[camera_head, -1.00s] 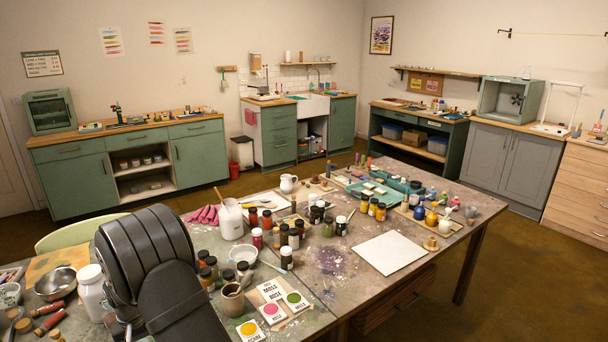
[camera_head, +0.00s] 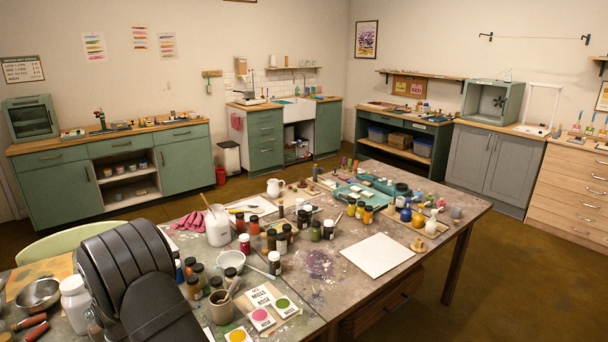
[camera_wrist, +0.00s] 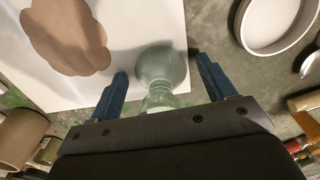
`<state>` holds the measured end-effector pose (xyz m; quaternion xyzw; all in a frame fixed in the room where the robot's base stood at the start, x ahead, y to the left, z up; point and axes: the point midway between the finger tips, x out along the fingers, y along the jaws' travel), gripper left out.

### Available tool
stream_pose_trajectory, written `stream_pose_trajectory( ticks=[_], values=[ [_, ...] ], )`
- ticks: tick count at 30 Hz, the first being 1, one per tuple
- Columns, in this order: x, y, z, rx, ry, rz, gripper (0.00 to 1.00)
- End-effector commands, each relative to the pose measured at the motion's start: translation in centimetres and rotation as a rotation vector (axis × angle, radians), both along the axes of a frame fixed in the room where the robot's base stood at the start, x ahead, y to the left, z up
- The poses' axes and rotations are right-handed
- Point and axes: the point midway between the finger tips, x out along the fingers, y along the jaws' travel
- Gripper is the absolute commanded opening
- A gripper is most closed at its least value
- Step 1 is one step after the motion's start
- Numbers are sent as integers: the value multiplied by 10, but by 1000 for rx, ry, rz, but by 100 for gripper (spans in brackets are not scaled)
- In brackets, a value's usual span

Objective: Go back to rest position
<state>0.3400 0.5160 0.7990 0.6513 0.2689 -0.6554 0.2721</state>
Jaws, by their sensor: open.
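My gripper (camera_wrist: 161,66) shows in the wrist view with two blue fingers spread apart. A pale green glass piece (camera_wrist: 158,68) with a rounded end and a narrower neck lies between the fingers in the picture, with gaps on both sides. I cannot tell its height relative to the fingertips. In the head view a dark, rounded part of my arm (camera_head: 125,265) is at the lower left; the fingers are not visible there.
In the wrist view a brown patch (camera_wrist: 65,35) lies on a white sheet (camera_wrist: 125,20), and a white round dish (camera_wrist: 275,22) is at upper right. The paint-stained table (camera_head: 325,285) holds several jars, a white jug (camera_head: 218,226) and a blank sheet (camera_head: 376,255).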

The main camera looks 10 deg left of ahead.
Motion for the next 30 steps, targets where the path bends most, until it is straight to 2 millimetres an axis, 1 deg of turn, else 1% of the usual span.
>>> stream_pose_trajectory(
  ticks=[1,17,30],
  values=[
    [2,3,18,11,-6,0,76],
    [1,2,125,10,-6,0,76],
    [1,1,34,2,-1,0,76]
  ],
)
